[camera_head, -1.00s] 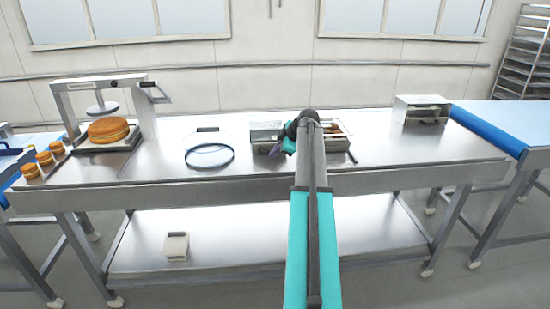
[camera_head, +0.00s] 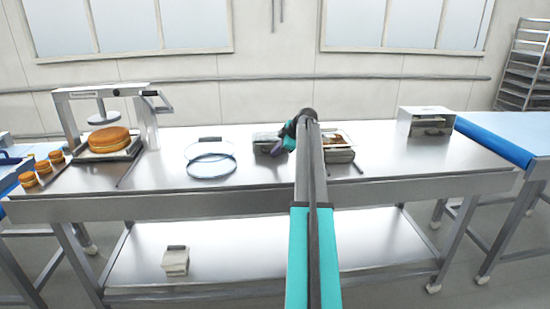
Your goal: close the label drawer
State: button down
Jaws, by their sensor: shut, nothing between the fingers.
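A pale box-shaped unit with a dark recessed front (camera_head: 428,121) stands at the right of the steel bench; it looks like the label drawer's housing. A small grey drawer front or handle (camera_head: 431,125) shows in its opening. How far the drawer sticks out is too small to tell.
Metal bins (camera_head: 338,141) sit partly behind my arm, with brown contents on the right. Clear rings (camera_head: 211,166) lie left of them. A press holding a cake round (camera_head: 109,139) stands at the left. A blue-edged conveyor (camera_head: 492,139) adjoins the right. Bare bench lies before the pale unit.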

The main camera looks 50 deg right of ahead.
jog(key=shift+w+d, duration=0.35)
jog(key=shift+r, duration=0.15)
jog(key=shift+w, duration=0.1)
jog(key=shift+s+a+f, duration=0.3)
jog(key=shift+s+a, duration=0.15)
jog(key=shift+a, duration=0.15)
jog(key=shift+s+a+f+b, duration=0.15)
jog(key=shift+s+a+b, duration=0.1)
jog(key=shift+s+a, duration=0.3)
jog(key=shift+s+a+f+b, duration=0.1)
jog(key=shift+s+a+b, duration=0.2)
jog(key=shift+s, duration=0.35)
jog(key=b+v, duration=0.1)
jog(key=v, duration=0.9)
jog(key=shift+b, duration=0.4)
jog(key=shift+s+d, duration=0.1)
